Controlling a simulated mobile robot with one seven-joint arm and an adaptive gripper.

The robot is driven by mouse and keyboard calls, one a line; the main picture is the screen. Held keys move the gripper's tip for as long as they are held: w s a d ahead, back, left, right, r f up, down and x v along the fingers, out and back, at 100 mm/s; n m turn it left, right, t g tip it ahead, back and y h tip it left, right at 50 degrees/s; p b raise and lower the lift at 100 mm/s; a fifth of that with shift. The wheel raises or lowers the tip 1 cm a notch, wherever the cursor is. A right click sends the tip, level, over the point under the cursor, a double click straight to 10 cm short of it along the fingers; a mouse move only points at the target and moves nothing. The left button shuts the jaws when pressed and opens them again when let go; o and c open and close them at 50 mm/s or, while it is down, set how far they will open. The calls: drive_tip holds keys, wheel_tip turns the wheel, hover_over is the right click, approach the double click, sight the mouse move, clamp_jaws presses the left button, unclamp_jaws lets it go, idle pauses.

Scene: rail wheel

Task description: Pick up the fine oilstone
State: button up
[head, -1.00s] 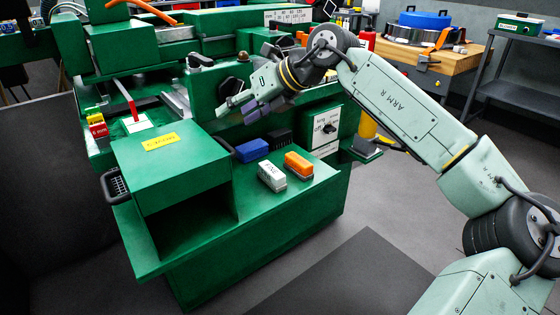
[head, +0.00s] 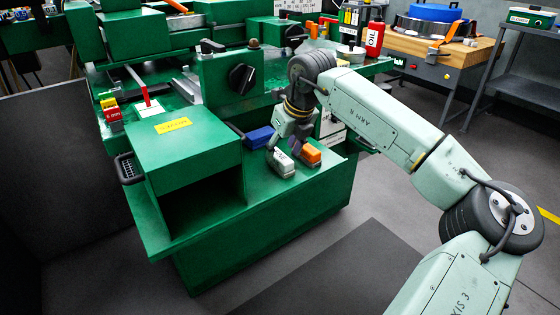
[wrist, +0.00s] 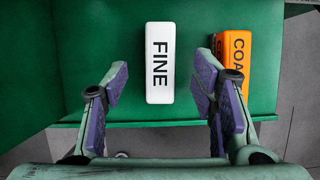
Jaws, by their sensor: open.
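The fine oilstone (head: 281,165) is a white block lying on the green ledge at the front of the machine. In the wrist view its "FINE" label (wrist: 160,62) reads along its length. My gripper (head: 284,145) is pointed down right above it, partly covering it in the head view. In the wrist view my gripper (wrist: 160,84) is open, with one purple-padded finger on each side of the white block's near half. Clear green gaps show between the pads and the block. I cannot tell how high the fingertips are above the ledge.
An orange stone (head: 308,154) with lettering starting "COA" (wrist: 233,55) lies right of the white one, close to my right finger. A blue block (head: 259,137) sits behind. A green box (head: 185,150) stands left. The ledge in front is clear.

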sight(281, 156)
drive_tip(key=x, duration=0.3)
drive_tip(key=shift+f, duration=0.25)
drive_tip(key=shift+c, duration=0.3)
clamp_jaws()
